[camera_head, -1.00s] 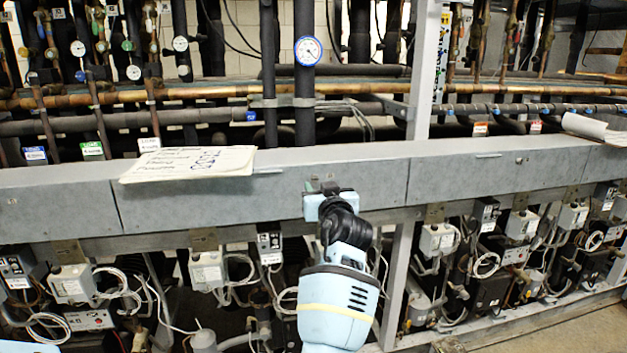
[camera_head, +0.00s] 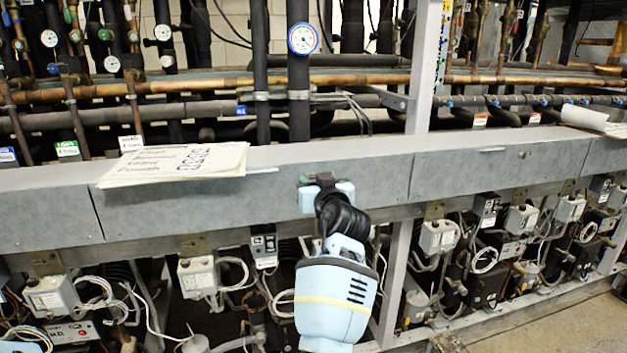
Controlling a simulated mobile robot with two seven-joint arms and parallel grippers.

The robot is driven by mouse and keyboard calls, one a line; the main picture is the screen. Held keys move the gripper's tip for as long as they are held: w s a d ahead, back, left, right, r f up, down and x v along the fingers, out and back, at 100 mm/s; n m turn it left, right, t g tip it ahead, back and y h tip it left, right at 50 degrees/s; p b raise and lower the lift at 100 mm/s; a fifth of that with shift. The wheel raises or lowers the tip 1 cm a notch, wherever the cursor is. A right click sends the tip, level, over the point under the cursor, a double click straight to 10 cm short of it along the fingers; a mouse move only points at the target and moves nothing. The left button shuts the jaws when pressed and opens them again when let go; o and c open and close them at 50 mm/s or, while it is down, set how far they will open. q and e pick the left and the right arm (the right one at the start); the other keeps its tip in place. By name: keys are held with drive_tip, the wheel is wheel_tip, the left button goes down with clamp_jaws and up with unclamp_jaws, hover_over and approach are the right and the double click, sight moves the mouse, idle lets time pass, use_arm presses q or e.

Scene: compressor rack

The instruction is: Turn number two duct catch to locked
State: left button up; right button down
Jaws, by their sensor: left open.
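The grey duct (camera_head: 365,182) runs across the view as a row of flat-fronted sections with narrow seams. My left gripper (camera_head: 323,181) is at the front face of the middle section, with its dark fingers close to the face. It is open; I cannot tell whether it touches the duct. The gripper and wrist cover that patch, and no catch shows clearly there; one may be hidden behind the fingers. A small round catch (camera_head: 522,155) shows on the section to the right; its setting is too small to read. My right gripper is not in view.
Handwritten papers (camera_head: 175,163) lie on the duct top left of my gripper, and more papers (camera_head: 596,120) lie at the right. A grey upright post (camera_head: 425,75) stands behind. Pipes and a gauge (camera_head: 303,38) rise above; control boxes (camera_head: 197,276) and loose cables hang below.

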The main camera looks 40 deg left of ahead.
use_arm(q)
drive_tip(key=shift+d+r, duration=0.1)
drive_tip(key=shift+d, duration=0.05)
drive_tip(key=shift+c, duration=0.2)
clamp_jaws()
